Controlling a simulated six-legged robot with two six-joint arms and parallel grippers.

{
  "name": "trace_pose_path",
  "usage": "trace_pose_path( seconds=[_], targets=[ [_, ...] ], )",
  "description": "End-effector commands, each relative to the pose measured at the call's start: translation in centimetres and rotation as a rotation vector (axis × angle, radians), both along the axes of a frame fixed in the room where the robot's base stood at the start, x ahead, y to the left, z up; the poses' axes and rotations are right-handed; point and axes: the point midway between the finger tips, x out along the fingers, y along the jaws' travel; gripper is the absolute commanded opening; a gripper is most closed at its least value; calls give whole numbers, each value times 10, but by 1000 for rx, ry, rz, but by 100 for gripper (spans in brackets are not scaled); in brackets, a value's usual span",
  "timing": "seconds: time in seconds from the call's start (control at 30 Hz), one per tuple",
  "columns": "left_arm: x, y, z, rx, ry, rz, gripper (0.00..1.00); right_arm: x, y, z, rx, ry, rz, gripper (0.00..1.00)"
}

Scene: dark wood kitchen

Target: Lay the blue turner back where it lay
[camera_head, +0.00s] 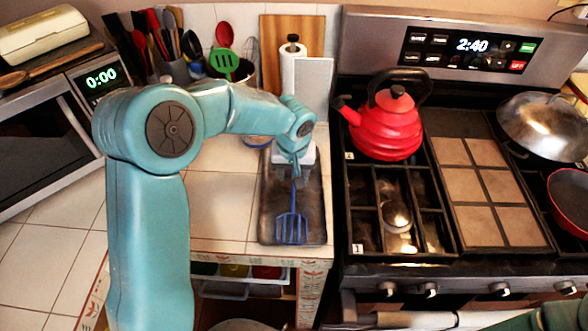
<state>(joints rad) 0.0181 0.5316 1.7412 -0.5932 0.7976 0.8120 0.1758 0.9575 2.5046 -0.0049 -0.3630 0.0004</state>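The blue turner (292,228) has its slotted head toward me, over the front part of a dark metal tray (313,228) on the tiled counter. Its handle runs back to my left gripper (295,172), which looks shut on it. The gripper hides the handle's far end. I cannot tell whether the turner's head touches the tray or is slightly above it. My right gripper is not in view; only a bit of teal arm shows at the bottom right.
The stove is right of the tray, with a red kettle (388,125) at its back left. Behind the tray stand a paper towel roll (292,68), a wooden board (305,27) and utensil holders. A microwave (45,140) is at left. Counter tiles left of the tray are clear.

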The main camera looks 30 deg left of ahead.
Motion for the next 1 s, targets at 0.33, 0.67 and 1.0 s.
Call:
trace_pose_path(
  seconds=[0.33,0.67,1.0],
  targets=[
    [-7,-4,56,-1,-8,0,51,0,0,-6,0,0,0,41],
    [-18,-9,136,-1,-4,0,51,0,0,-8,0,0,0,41],
    [-22,-11,161,-1,0,0,51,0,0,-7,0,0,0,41]
  ],
)
